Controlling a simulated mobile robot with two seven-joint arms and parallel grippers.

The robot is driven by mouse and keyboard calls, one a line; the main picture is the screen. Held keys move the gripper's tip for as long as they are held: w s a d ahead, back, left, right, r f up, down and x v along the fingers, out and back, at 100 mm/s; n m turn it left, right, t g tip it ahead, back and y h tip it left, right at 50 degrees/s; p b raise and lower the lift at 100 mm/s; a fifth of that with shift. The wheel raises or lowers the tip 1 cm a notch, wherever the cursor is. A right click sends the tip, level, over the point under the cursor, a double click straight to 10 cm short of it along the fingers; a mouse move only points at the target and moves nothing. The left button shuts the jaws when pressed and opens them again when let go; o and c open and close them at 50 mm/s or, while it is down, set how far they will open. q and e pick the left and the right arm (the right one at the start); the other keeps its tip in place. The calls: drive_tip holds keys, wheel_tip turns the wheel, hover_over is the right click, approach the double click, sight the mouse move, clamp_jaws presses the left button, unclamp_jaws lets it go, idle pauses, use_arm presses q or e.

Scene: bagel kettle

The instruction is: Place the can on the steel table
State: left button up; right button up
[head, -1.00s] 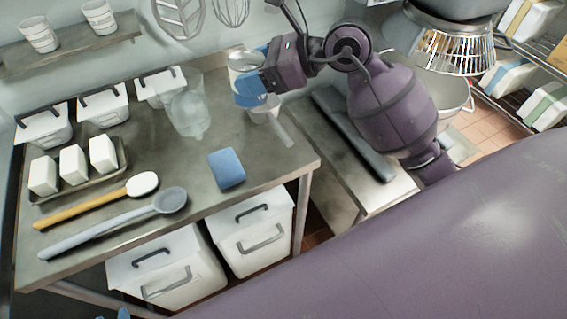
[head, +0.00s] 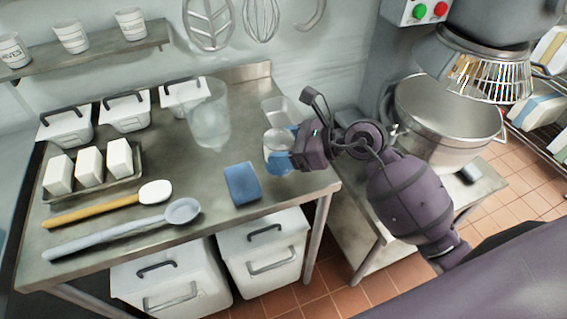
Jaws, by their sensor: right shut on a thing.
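The can (head: 277,141), pale and metallic, is at the right end of the steel table (head: 165,152). My right gripper (head: 281,160) is shut on it from the right, its blue fingertips covering the lower part of the can. The can looks upright and low over the tabletop. Its base is hidden by the fingers, so I cannot tell whether it touches the table. My left gripper is not in view.
A blue sponge (head: 242,184) lies just left of the can. A clear container (head: 284,109) stands behind it, and a clear pitcher (head: 208,118) stands to the left. A mixer bowl (head: 448,112) is at the right. Some table surface between them is bare.

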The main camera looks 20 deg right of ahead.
drive_tip(key=shift+f+b, duration=0.35)
drive_tip(key=shift+f, duration=2.1)
drive_tip(key=shift+f, duration=0.1)
drive_tip(key=shift+f, duration=0.1)
drive_tip(key=o, duration=1.1)
drive_tip(key=shift+c, duration=0.2)
drive_tip(key=shift+d+r, duration=0.15)
drive_tip(key=shift+r, duration=0.05)
drive_tip(key=v, duration=1.1)
drive_tip(key=shift+s+d, duration=0.2)
drive_tip(key=shift+s, duration=0.1)
drive_tip(key=shift+r, duration=0.1)
